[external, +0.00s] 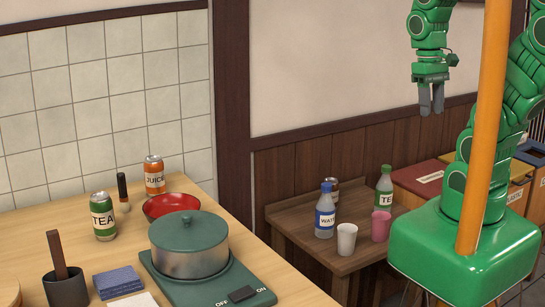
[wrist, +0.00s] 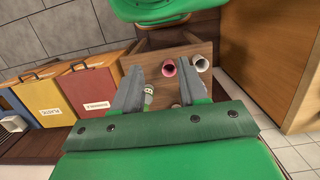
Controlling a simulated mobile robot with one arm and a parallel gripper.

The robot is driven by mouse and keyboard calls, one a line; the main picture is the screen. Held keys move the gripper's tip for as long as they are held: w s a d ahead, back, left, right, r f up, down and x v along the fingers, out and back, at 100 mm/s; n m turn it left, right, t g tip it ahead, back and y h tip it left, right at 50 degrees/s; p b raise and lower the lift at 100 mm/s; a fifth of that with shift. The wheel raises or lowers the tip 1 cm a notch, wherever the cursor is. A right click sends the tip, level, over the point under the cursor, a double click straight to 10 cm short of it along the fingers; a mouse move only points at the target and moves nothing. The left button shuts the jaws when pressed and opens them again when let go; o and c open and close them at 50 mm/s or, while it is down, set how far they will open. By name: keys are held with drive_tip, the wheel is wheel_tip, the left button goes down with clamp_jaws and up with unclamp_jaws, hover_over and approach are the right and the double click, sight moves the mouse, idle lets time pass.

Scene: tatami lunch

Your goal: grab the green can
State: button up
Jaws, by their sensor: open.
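The green can (external: 103,217), labelled TEA, stands upright on the light wood counter at the left of the external view. I cannot make it out in the wrist view. My gripper (external: 431,108) is open and empty, raised high at the upper right, far from this can and above the small dark wood table (external: 300,222). In the wrist view my gripper (wrist: 160,86) shows its two fingers apart, pointing down over that table.
By the can are an orange JUICE can (external: 154,176), a red bowl (external: 171,205) and a lidded pot (external: 188,245). The small table holds a water bottle (external: 324,213), a tea bottle (external: 384,187), a white cup (external: 346,240) and a pink cup (external: 380,226). Bins (wrist: 92,95) stand beyond.

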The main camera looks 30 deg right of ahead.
drive_tip(key=o, duration=0.8)
